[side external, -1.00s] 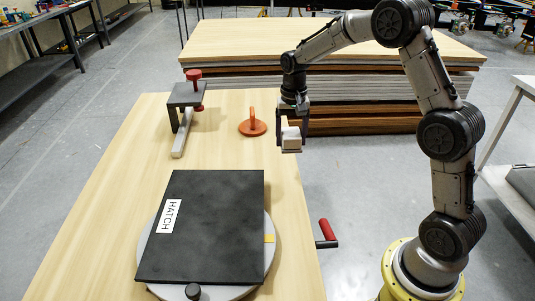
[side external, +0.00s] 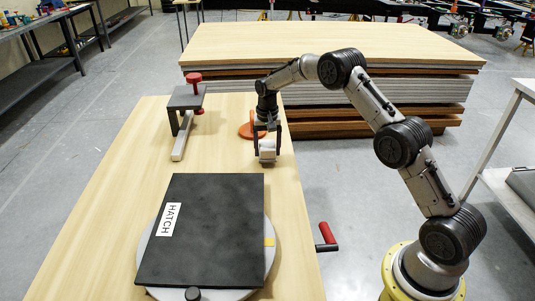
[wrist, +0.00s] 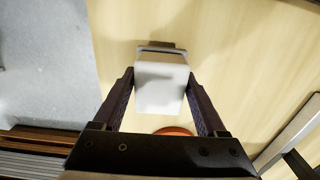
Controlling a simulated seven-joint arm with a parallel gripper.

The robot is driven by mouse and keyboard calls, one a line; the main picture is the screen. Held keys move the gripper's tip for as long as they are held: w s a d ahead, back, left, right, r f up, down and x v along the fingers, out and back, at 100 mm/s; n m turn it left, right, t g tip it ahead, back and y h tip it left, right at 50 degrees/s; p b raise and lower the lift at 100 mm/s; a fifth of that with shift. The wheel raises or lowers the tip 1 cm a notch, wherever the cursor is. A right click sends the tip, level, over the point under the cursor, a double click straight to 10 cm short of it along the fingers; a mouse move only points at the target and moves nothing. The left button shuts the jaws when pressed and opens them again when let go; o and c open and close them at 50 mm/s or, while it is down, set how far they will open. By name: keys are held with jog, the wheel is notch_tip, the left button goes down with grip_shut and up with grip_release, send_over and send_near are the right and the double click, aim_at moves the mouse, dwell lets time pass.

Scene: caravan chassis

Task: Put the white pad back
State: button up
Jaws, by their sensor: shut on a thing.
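My gripper (side external: 267,156) is shut on a white pad (side external: 267,146), a small pale block with a grey edge. In the wrist view the pad (wrist: 161,86) sits between the two dark fingers of my gripper (wrist: 161,82). It is over the wooden table, behind the black hatch panel and in front of the orange suction cup. I cannot tell whether the pad touches the table. The black panel (side external: 205,235) marked HATCH lies on a round grey turntable (side external: 270,262) with a yellow mark.
A dark clamp (side external: 186,98) with a red screw and a pale bar stands at the table's back left. The orange suction cup (side external: 246,130) is partly hidden behind my gripper. A red-handled crank (side external: 326,233) sticks out on the right. The table's left side (side external: 110,190) is clear.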

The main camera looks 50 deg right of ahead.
aim_at(267, 145)
jog(key=shift+f, duration=1)
jog(key=shift+f, duration=0.15)
jog(key=o, duration=1.2)
jog(key=shift+o, duration=0.2)
notch_tip(267, 145, up, 12)
jog(key=shift+r, duration=0.2)
